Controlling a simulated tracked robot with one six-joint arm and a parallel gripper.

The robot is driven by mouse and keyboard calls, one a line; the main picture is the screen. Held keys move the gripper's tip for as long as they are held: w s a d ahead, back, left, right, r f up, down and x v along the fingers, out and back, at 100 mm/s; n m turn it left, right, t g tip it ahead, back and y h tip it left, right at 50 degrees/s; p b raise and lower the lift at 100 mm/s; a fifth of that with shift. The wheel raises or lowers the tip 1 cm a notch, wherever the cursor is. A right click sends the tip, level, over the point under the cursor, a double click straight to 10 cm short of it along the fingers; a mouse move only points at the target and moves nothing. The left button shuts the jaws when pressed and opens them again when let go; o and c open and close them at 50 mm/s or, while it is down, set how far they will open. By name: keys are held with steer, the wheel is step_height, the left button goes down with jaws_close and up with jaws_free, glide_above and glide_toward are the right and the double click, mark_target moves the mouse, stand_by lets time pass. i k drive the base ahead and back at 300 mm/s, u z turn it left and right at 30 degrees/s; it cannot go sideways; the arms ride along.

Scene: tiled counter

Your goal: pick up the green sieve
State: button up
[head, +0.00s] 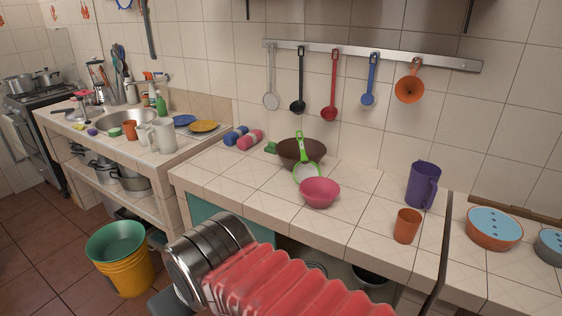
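The green sieve (299,146) is on the tiled counter (262,200) near its middle. Its bright green handle points up and back across the front of a brown bowl (291,153). Its pale round mesh end is low, right behind a pink bowl (320,194), which may hide part of its rim. I cannot tell exactly what it rests on. My arm enters at the bottom, with a red ribbed sleeve and a metal wrist. My gripper (158,270) shows as two dark grey parts spread apart beyond the wrist, well left of and nearer than the sieve. Nothing shows between them.
Blue and pink dumbbells (244,138) lie left of the brown bowl. A purple pitcher (421,186) and orange cup (407,226) stand to the right. Utensils hang from a wall rail (350,54) behind. Stacked buckets (125,270) stand on the floor at left.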

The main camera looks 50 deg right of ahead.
mark_target(301, 171)
steer(key=z, duration=0.2)
steer(key=i, duration=1.15)
steer(key=z, duration=0.7)
